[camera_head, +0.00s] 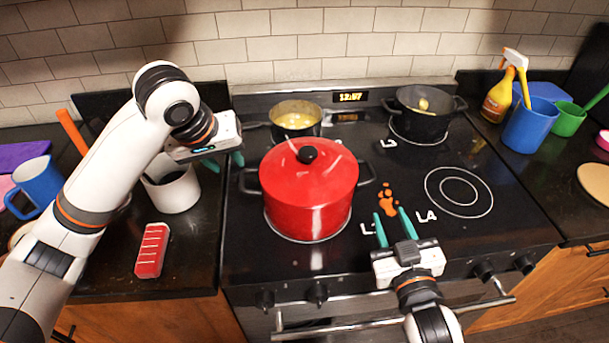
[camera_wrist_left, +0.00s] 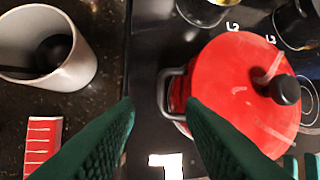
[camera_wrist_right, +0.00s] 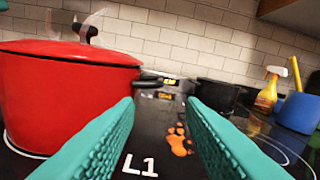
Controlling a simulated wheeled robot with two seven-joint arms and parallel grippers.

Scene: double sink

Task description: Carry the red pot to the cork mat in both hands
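The red pot (camera_head: 308,195), lidded with a black knob, stands upright on the front left burner. Its dark side handles stick out left (camera_head: 248,181) and right (camera_head: 367,172). My left gripper (camera_head: 224,162) is open and empty, above and left of the pot; the left wrist view shows the left handle (camera_wrist_left: 171,93) near one finger. My right gripper (camera_head: 390,227) is open and empty, low over the stove at the pot's front right; the right wrist view shows the right handle (camera_wrist_right: 152,81) ahead. A round tan piece (camera_head: 596,182), probably the cork mat, lies partly cut off on the right counter.
A pot of yellow food (camera_head: 297,118) and a dark pot (camera_head: 423,115) stand on the back burners. The front right burner (camera_head: 459,192) is empty. A grey-white mug (camera_head: 173,190) and red-white item (camera_head: 152,250) sit left. A blue cup (camera_head: 531,125) and spray bottle (camera_head: 499,98) stand right.

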